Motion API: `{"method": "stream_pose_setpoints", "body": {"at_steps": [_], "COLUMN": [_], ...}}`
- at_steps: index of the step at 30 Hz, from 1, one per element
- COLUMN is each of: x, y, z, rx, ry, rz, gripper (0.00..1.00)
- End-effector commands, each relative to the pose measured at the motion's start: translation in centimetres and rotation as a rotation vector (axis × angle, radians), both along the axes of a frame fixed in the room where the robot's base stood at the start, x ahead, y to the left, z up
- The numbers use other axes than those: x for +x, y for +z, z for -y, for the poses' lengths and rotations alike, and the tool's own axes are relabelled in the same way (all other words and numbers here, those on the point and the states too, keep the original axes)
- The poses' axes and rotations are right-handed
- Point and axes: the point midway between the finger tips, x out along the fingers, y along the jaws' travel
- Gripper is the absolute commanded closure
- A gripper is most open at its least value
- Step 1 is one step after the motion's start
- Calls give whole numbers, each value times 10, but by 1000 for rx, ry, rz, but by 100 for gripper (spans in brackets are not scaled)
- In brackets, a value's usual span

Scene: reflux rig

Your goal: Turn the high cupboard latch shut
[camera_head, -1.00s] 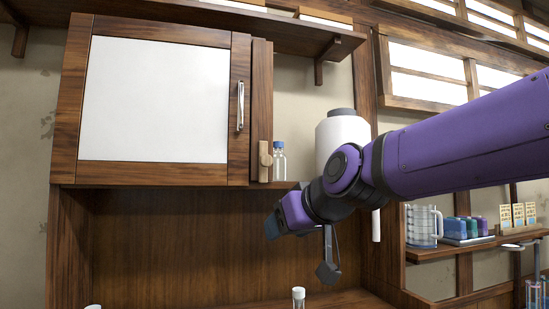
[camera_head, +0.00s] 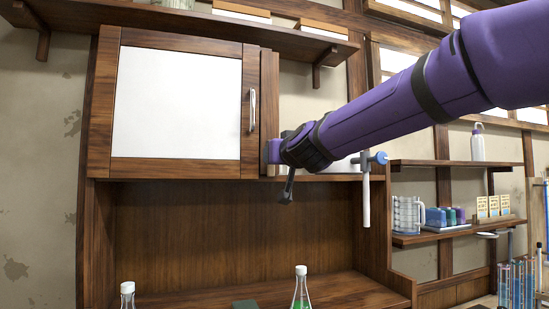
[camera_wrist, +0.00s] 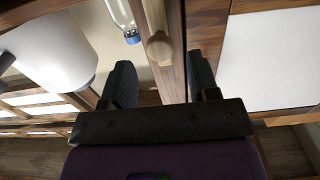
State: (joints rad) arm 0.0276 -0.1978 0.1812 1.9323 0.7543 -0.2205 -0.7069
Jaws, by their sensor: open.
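The high cupboard (camera_head: 103,100) hangs on the wall, its white-panelled door (camera_head: 180,100) looking closed, with a metal handle (camera_head: 252,110) near its right edge. The wooden latch is hidden behind my gripper (camera_head: 273,152) in the head view. In the wrist view the latch (camera_wrist: 159,47) shows as a pale wooden piece with a rounded end, beside the dark cupboard frame. My gripper (camera_wrist: 161,80) is open, with one finger on each side of the latch and frame line. The latch lies a little beyond the fingertips; I cannot tell whether anything touches.
Below are a flask of green liquid (camera_head: 301,292) and a bench (camera_head: 220,297). Shelves with a jug (camera_head: 407,215) are at right.

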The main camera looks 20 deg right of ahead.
Motion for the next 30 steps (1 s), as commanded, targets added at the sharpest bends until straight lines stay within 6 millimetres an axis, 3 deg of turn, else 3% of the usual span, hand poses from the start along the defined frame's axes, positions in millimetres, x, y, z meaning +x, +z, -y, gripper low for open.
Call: {"method": "stream_pose_setpoints", "body": {"at_steps": [3, 9, 21, 23, 27, 30], "x": [19, 39, 45, 45, 45, 45], "y": [-1, 0, 0, 0, 0, 0], "z": [0, 0, 0, 0, 0, 0], "rx": [1, 1, 1, 1, 1, 1], "ry": [0, 0, 0, 0, 0, 0], "rz": [-2, 0, 0, 0, 0, 0], "gripper": [45, 45, 45, 57, 89, 92]}}
